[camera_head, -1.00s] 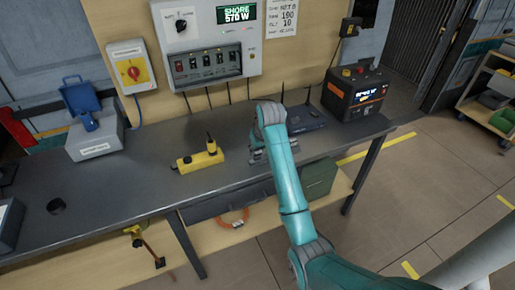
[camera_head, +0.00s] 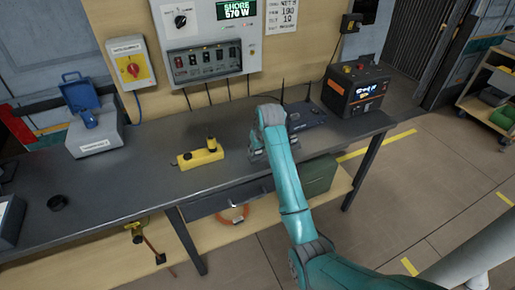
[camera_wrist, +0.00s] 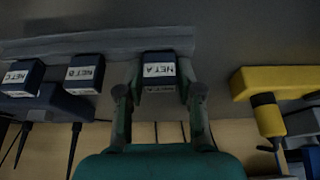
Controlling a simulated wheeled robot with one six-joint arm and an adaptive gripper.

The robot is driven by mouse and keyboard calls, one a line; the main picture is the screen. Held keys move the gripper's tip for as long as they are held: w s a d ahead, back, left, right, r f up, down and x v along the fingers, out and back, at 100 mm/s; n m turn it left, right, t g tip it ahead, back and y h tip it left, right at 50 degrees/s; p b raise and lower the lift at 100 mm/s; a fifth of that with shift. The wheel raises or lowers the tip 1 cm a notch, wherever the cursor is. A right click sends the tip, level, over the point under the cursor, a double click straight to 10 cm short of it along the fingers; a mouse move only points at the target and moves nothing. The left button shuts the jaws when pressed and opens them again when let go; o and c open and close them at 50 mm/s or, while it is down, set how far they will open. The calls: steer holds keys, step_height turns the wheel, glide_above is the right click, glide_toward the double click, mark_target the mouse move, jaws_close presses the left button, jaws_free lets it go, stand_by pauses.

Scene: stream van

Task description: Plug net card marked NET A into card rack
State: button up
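In the wrist view, the net card marked NET A (camera_wrist: 159,70) is a dark blue block with white labels. It sits between the two fingers of my gripper (camera_wrist: 160,98). A small gap seems to show on each side, so the fingers look open around it. In the head view my gripper (camera_head: 258,155) is low over the bench, and the card is hidden there. Cards marked NET B (camera_wrist: 85,73) and NET C (camera_wrist: 22,77) stand in a row to the left, along a grey strip (camera_wrist: 105,45). I cannot tell which part is the card rack.
A dark blue box with antennas (camera_head: 305,116) stands behind my gripper. A yellow power strip (camera_head: 199,156) lies to its left, and it shows at right in the wrist view (camera_wrist: 262,85). A black power unit (camera_head: 355,90) stands at the bench's right end.

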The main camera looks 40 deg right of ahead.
steer(key=shift+o, duration=1.4)
steer(key=v, duration=0.7)
steer(key=shift+r, duration=0.2)
steer(key=shift+s, duration=0.15)
